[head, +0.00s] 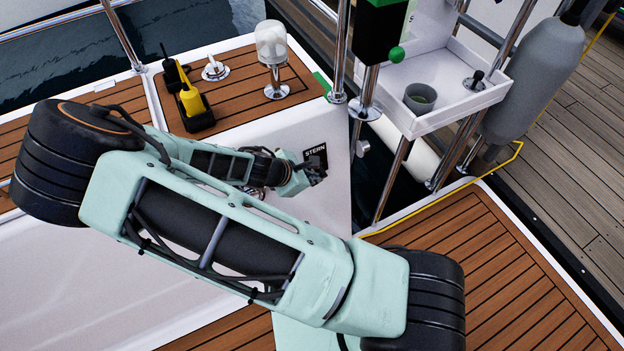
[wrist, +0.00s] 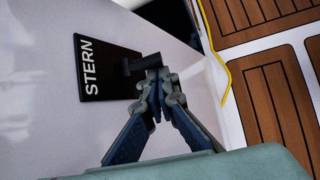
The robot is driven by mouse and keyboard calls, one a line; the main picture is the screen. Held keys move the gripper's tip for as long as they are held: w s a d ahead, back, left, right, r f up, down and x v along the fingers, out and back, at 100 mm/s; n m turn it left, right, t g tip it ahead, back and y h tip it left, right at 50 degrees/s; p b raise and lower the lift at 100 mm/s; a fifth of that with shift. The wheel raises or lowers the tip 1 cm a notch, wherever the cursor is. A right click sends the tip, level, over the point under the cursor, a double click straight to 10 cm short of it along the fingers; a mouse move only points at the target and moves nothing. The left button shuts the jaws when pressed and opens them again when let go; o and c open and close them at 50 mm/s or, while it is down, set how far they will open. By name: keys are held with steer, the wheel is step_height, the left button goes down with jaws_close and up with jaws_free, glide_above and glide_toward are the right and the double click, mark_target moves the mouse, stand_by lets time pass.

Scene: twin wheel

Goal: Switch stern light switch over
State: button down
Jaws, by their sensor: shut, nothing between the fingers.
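The stern light switch is a black plate (head: 314,152) lettered "STERN" on the white side wall, right of the middle in the head view. In the wrist view the plate (wrist: 103,70) lies left of centre, with a dark stubby lever (wrist: 141,64) sticking out at its right end. My gripper (head: 315,173) is at the plate's lower edge in the head view. In the wrist view my gripper (wrist: 156,84) has its fingertips together, with nothing between them, right beside the lever. I cannot tell whether the fingertips touch it. They hide part of the lever's surroundings.
A white tray (head: 455,85) with a grey cup (head: 420,97) hangs right of the switch, among steel rails. Teak deck (head: 500,270) lies open at lower right.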

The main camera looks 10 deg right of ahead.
mark_target(323, 173)
steer(key=shift+r+n+g+p, duration=0.35)
steer(key=shift+g+p, duration=0.45)
steer(key=shift+p, duration=0.8)
steer(key=r+g+p, duration=0.1)
steer(key=p, duration=0.3)
steer(key=shift+w+r+h, duration=0.15)
steer(key=shift+r+h, duration=0.05)
steer(key=shift+h, duration=0.1)
steer(key=shift+r+p, duration=0.7)
steer(key=shift+r, duration=0.1)
steer(key=shift+d, duration=0.1)
steer(key=v, duration=1.2)
steer(key=shift+a, duration=0.3)
